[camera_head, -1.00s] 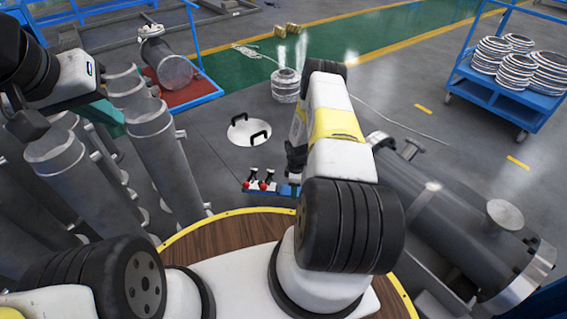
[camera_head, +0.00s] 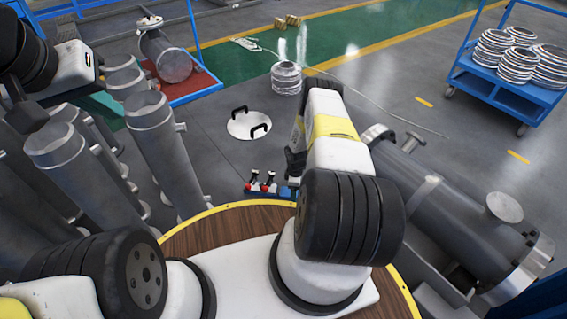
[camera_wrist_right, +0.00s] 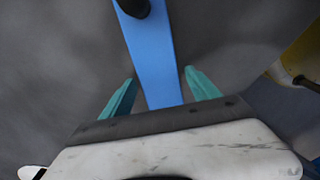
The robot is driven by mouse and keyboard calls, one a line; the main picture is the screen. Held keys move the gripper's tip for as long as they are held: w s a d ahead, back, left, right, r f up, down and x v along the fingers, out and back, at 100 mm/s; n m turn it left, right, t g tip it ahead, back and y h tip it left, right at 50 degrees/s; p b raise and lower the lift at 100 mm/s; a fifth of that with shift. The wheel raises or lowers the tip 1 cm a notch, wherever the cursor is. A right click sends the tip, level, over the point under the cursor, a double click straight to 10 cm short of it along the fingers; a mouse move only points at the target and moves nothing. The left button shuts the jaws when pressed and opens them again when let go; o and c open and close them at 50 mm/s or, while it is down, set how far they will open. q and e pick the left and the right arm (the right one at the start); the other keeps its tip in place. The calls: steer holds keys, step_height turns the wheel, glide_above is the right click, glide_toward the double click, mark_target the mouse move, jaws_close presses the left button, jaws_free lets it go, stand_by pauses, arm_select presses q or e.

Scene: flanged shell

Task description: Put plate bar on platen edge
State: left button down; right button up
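A blue bar (camera_head: 268,191) with red and black knobs lies low in front of me, left of my right forearm; I take it for the plate bar. In the right wrist view the blue bar (camera_wrist_right: 152,55) runs between the teal fingers of my right gripper (camera_wrist_right: 160,80). Narrow gaps show on both sides, so the gripper looks open around or just above it. In the head view my right arm mostly hides this gripper. My left gripper (camera_head: 27,114) hangs dark at the upper left, apart from the bar; its fingers are unclear. I cannot make out which surface is the platen edge.
Grey upright tubes (camera_head: 165,150) crowd the left. A flanged steel shell (camera_head: 440,210) lies at the right. A white round cover (camera_head: 247,126) with two black handles is on the floor. A blue cart (camera_head: 500,85) holds coiled rings. The floor between cover and cart is mostly clear.

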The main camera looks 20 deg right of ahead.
stand_by(0.3)
steer(key=w+r+m+t, duration=0.1)
steer(key=w+r, duration=0.1)
steer(key=r, duration=1.3)
steer(key=w+r+m, duration=0.1)
steer(key=w+r, duration=0.2)
steer(key=r, duration=1.1)
steer(key=s+a+r+m+t, duration=0.1)
steer(key=s+a+r+m, duration=0.1)
steer(key=r, duration=0.9)
steer(key=s+a+r+m+t, duration=0.1)
steer(key=s+a+r+m, duration=0.1)
steer(key=r, duration=1)
steer(key=s+a+r+m+t, duration=0.1)
steer(key=s+a+r+m, duration=0.15)
steer(key=s+r, duration=0.35)
steer(key=s+a+r+m+t, duration=0.1)
steer(key=s+a+r, duration=0.3)
steer(key=r, duration=0.5)
steer(key=s+a+r+m+y, duration=0.1)
steer(key=s+r, duration=0.1)
steer(key=s, duration=0.6)
steer(key=s+a+r+m+t+y, duration=0.1)
steer(key=s+a+r, duration=0.1)
steer(key=s, duration=0.6)
steer(key=shift+a+r+m, duration=0.25)
steer(key=shift+r+m, duration=0.1)
steer(key=shift+r, duration=0.05)
steer(key=shift+s, duration=0.1)
